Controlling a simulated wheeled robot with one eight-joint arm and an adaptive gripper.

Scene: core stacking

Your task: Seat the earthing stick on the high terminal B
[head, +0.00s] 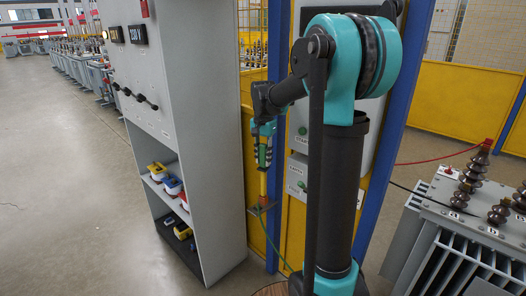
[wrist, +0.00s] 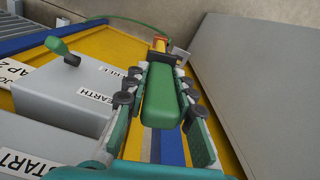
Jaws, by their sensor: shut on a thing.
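The earthing stick (head: 263,184) hangs upright beside the yellow panel, its lower end near a small bracket (head: 268,208), with a green cable running down. Whether it rests in the bracket I cannot tell. My gripper (head: 264,150) is shut on its green handle. The wrist view shows the green handle (wrist: 163,95) between my gripper's (wrist: 160,100) padded fingers, with the yellow end (wrist: 159,44) beyond. The transformer (head: 415,258) stands at right with tall brown bushings (head: 476,165) at the back. A red clamp sits on one. I cannot read which is high terminal B.
A grey cabinet (head: 210,130) with shelves of coloured devices stands close left of the stick. A grey box labelled EARTH (wrist: 75,95) is close beside my gripper. A blue post (head: 385,150) and red and black cables lie between the arm and the transformer.

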